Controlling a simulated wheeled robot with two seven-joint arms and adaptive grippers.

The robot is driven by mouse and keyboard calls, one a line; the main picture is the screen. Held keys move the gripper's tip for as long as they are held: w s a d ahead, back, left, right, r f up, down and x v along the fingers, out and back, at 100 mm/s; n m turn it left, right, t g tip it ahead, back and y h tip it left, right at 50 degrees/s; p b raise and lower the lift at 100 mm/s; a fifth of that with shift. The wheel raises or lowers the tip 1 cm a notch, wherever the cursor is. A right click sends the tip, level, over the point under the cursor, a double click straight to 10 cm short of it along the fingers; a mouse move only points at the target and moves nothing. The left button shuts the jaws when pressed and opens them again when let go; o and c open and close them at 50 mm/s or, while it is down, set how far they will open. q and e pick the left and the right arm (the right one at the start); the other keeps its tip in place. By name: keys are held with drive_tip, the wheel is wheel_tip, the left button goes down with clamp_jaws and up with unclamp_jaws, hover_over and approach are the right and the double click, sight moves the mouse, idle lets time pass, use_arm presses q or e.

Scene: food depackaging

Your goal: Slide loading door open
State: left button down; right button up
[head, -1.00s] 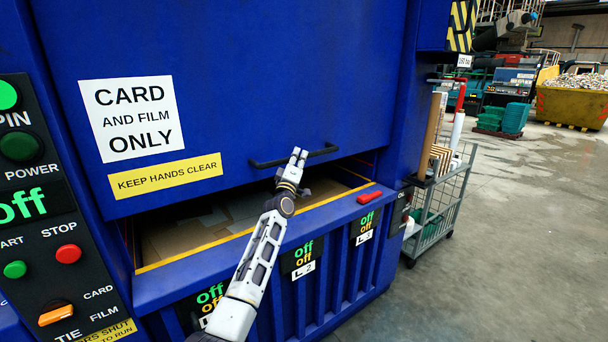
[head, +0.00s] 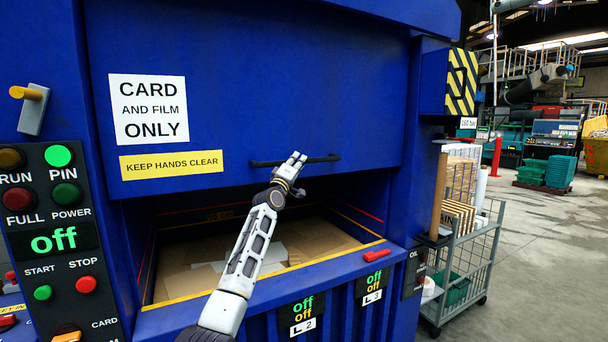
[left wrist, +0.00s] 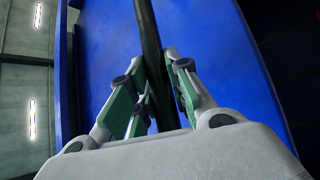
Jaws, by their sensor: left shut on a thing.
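The blue loading door (head: 270,85) of the baler carries a white "CARD AND FILM ONLY" sign and a yellow "KEEP HANDS CLEAR" label. It is raised part way, with an opening below it. Flat cardboard (head: 200,282) lies inside the chamber. A black bar handle (head: 325,158) runs along the door's lower edge. My left gripper (head: 296,160) is shut on this handle near its middle. In the left wrist view the green-padded fingers (left wrist: 160,95) sit on either side of the dark handle bar (left wrist: 150,40). My right gripper is not in view.
A control panel (head: 62,235) with buttons and a green "off" display stands at the left. A red lever (head: 377,255) sits on the front sill at right. A wire trolley (head: 462,265) with boxes stands right of the machine. Open floor lies beyond it.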

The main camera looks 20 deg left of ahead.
use_arm(q)
drive_tip(key=shift+r, duration=0.75)
drive_tip(key=c, duration=1.3)
unclamp_jaws()
drive_tip(key=shift+f, duration=0.25)
drive_tip(key=shift+f, duration=0.1)
drive_tip(key=shift+s+f, duration=0.2)
drive_tip(key=shift+s, duration=0.2)
drive_tip(key=shift+v, duration=5.5)
